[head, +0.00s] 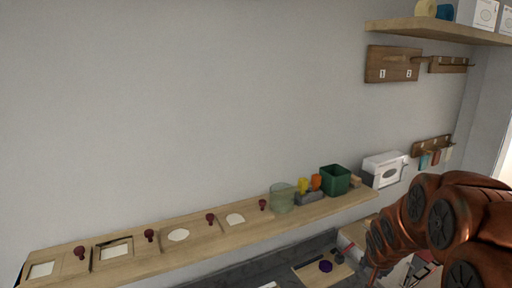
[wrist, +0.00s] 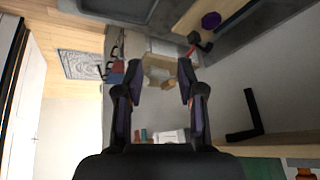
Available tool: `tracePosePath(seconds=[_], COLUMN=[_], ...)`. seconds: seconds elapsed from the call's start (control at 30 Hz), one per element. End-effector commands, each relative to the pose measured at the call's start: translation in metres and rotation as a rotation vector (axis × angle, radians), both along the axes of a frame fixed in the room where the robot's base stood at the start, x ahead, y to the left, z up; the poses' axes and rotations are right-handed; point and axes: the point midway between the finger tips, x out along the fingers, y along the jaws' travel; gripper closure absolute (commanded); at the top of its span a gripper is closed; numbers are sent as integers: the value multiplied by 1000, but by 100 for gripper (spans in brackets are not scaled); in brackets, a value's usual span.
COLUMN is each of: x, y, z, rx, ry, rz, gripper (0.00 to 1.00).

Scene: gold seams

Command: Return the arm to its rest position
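My copper-coloured arm (head: 440,215) fills the lower right of the head view, bent over the right end of the bench. My gripper (wrist: 161,76) shows in the wrist view with its two dark fingers spread wide apart. A pale box-like thing (wrist: 158,72) shows between the fingertips, seemingly farther off, and nothing touches the fingers. In the head view the gripper itself is not clearly visible.
Below lies a board with a purple disc (head: 325,266). An upper shelf (head: 440,30) overhangs at right.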

Motion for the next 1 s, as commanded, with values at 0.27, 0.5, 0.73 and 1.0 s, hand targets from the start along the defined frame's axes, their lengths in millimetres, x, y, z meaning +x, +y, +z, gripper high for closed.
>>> tracePosePath(seconds=[0.27,0.5,0.73,1.0], x=[-91,-177,-262,-344], y=[40,76,110,140], z=[24,37,46,52], rx=[-29,-16,25,84], ry=[192,361,510,645], rz=[107,226,365,517], gripper=[62,62,62,62])
